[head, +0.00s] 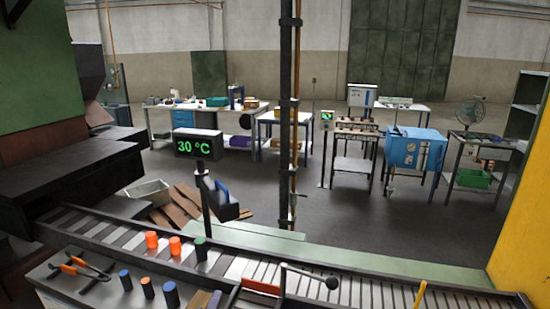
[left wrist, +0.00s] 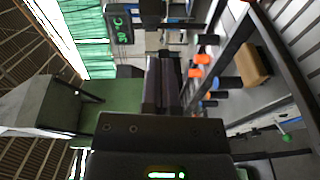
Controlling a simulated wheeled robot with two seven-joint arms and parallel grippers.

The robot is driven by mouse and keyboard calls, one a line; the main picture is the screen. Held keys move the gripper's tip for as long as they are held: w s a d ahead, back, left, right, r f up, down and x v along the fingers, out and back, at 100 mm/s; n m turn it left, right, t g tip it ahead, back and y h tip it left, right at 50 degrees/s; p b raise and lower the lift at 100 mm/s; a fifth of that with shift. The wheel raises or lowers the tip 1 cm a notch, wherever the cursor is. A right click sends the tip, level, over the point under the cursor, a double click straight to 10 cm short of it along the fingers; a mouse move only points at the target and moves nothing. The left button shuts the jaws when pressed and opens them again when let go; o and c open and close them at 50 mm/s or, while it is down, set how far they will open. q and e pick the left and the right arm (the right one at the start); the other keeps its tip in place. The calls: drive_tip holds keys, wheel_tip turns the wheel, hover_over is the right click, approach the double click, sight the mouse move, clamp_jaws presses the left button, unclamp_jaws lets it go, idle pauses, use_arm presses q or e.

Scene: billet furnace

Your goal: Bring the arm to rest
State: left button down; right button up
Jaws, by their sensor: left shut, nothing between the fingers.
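In the left wrist view my left gripper (left wrist: 167,85) shows as two dark fingers lying close together. They are shut with nothing between them and touch nothing that I can see. Several small orange and dark cylinders show to the right of the fingers and apart from them, with an orange one (left wrist: 202,59) among them. I cannot make out my left gripper clearly in the head view. My right gripper shows in neither view.
A slatted conveyor (head: 370,293) crosses the front, with billets such as an orange one (head: 151,240) at its left. Orange-handled tongs (head: 75,267) lie on the near bench. A display (head: 198,144) reads 30 °C. The dark furnace (head: 80,165) fills the left. Open floor (head: 330,225) lies beyond.

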use_arm(q)
drive_tip(key=s+d+f+m+g+h, duration=0.25)
drive_tip(key=s+f+m+g, duration=0.45)
drive_tip(key=s+m, duration=0.45)
drive_tip(key=s+a+m+g+y, duration=0.45)
drive_tip(key=s+m+g, duration=0.2)
drive_tip(key=s, duration=0.75)
drive_tip(key=s+a+f+g+b, duration=0.15)
drive_tip(key=f+b, duration=0.55)
drive_tip(key=f, duration=0.9)
drive_tip(key=s+f+g+b, duration=0.15)
drive_tip(key=f+b, duration=0.55)
drive_tip(key=f, duration=1)
drive_tip(key=s+a+f+b, duration=0.1)
drive_tip(key=s+f+b, duration=0.4)
drive_tip(key=f, duration=0.5)
drive_tip(key=s+a+f+b, duration=0.1)
drive_tip(key=s+f+b, duration=0.4)
drive_tip(key=s+f, duration=0.4)
drive_tip(key=shift+a+f, duration=0.4)
drive_tip(key=shift+f, duration=0.05)
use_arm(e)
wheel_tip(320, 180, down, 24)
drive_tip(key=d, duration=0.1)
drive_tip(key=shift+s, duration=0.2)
